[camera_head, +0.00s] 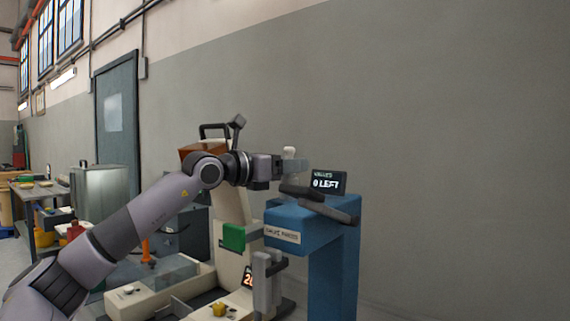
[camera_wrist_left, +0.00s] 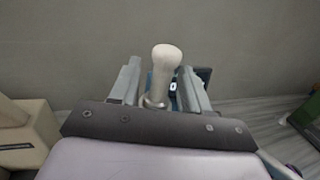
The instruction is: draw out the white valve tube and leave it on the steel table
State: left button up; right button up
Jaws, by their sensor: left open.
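The white valve tube stands upright with its rounded white top (camera_wrist_left: 166,58) between the fingers of my left gripper (camera_wrist_left: 162,88) in the left wrist view. A metal ring shows at its lower end. In the head view its pale top (camera_head: 290,151) rises just above my left gripper (camera_head: 293,165), over the blue stand (camera_head: 335,245). The gripper is open, with a finger on each side of the tube and a visible gap at least on the right. The tube's lower part is hidden. The steel table (camera_head: 38,189) is at the far left. My right gripper is not seen.
A small display (camera_head: 326,182) reading "0 LEFT" stands on the blue stand, behind dark bars (camera_head: 318,203). A cream machine (camera_head: 232,203) with a green box (camera_head: 233,237) is beside it. The steel table holds several small items. The grey wall (camera_head: 450,150) behind is bare.

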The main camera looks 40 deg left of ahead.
pick_arm(q)
grip_shut()
jog(key=shift+r, duration=0.1)
jog(key=shift+r+p, duration=0.5)
jog(key=shift+r, duration=0.15)
jog(key=shift+r+p, duration=2.4)
jog(key=shift+r, duration=0.5)
notch_tip(320, 180, up, 2)
jog(key=shift+p, duration=0.35)
jog(key=shift+r, duration=1)
